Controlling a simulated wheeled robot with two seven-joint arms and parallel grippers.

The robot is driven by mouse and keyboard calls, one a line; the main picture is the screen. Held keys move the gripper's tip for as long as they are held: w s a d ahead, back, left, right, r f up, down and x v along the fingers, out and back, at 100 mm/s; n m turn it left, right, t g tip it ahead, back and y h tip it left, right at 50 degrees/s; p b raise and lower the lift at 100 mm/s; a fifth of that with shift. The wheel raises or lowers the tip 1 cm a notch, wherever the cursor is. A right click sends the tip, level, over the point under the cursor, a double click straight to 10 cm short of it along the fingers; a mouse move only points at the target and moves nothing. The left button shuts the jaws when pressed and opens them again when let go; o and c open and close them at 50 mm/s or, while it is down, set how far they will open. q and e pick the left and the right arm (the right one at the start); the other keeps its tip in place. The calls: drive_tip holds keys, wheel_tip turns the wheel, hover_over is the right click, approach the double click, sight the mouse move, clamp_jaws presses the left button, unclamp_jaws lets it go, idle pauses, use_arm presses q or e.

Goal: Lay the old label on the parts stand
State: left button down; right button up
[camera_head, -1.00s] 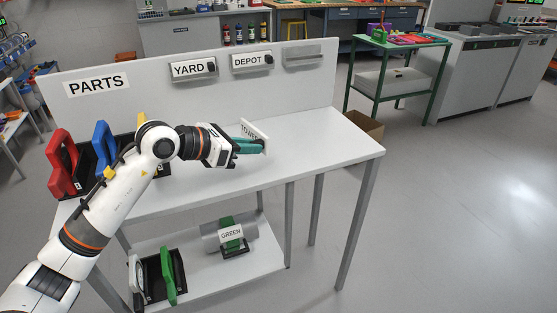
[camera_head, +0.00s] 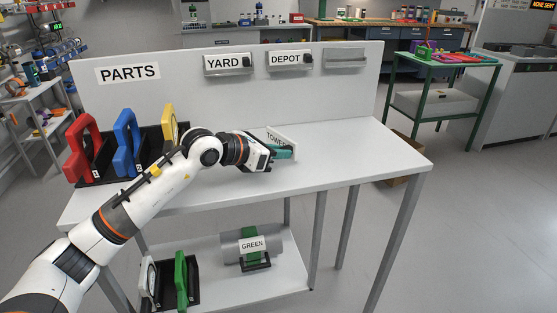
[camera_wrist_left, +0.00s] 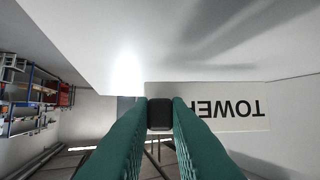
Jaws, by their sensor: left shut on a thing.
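The parts stand (camera_head: 365,155) is a white table with a back panel and a PARTS sign (camera_head: 129,73). The old label is a white plate reading TOWER (camera_head: 282,138), standing tilted just above or on the tabletop, right of the stand's middle. My left gripper (camera_head: 284,153) is shut on it with teal fingers. In the left wrist view the label (camera_wrist_left: 232,114) reads upside down, and a dark block (camera_wrist_left: 160,113) sits between the fingertips (camera_wrist_left: 161,103). I cannot tell whether the label touches the top. My right gripper is not in view.
The panel carries the YARD label (camera_head: 227,63), the DEPOT label (camera_head: 289,60) and an empty grey holder (camera_head: 345,56). Red (camera_head: 82,150), blue (camera_head: 127,143) and yellow handles (camera_head: 168,125) stand at the left. The tabletop's right side is clear.

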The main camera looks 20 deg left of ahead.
use_arm(q)
drive_tip(key=shift+f, duration=0.95)
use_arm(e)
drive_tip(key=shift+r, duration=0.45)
use_arm(q)
drive_tip(key=shift+f, duration=0.1)
drive_tip(key=c, duration=1.4)
unclamp_jaws()
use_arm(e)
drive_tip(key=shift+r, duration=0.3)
